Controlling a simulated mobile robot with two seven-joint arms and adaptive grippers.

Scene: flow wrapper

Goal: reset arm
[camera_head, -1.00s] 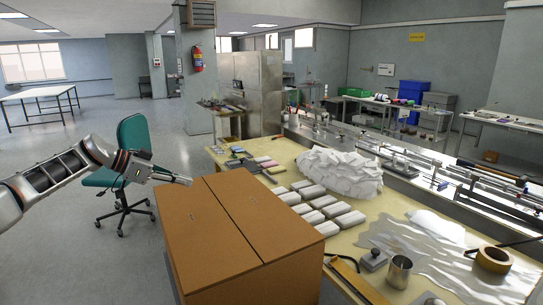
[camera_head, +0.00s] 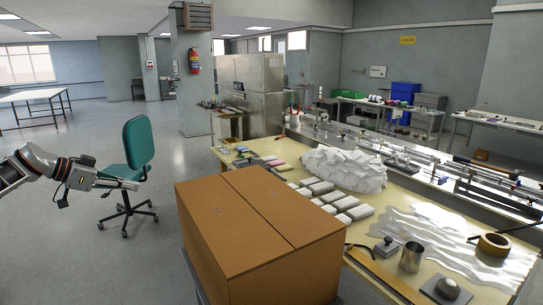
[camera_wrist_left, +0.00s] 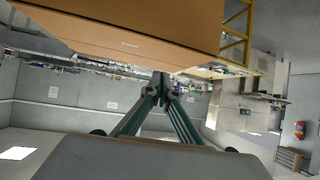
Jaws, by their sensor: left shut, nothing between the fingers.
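My left gripper (camera_head: 128,184) is at the left of the head view, in the air in front of the green chair and left of the brown box. It is shut and empty. In the left wrist view its fingers (camera_wrist_left: 162,80) meet at their tips with nothing between them. The wrist picture is upside down. The brown box (camera_head: 225,235) has its two top flaps closed; it also shows in the wrist view (camera_wrist_left: 130,30). A clear gap lies between the gripper and the box. My right gripper is in neither view.
A green chair (camera_head: 138,150) stands just behind my left gripper. The yellow worktable (camera_head: 390,190) right of the box holds white packs (camera_head: 345,202), a white crumpled heap (camera_head: 345,168), a tape roll (camera_head: 494,244) and a metal cup (camera_head: 411,257). Open floor (camera_head: 90,240) lies at the left.

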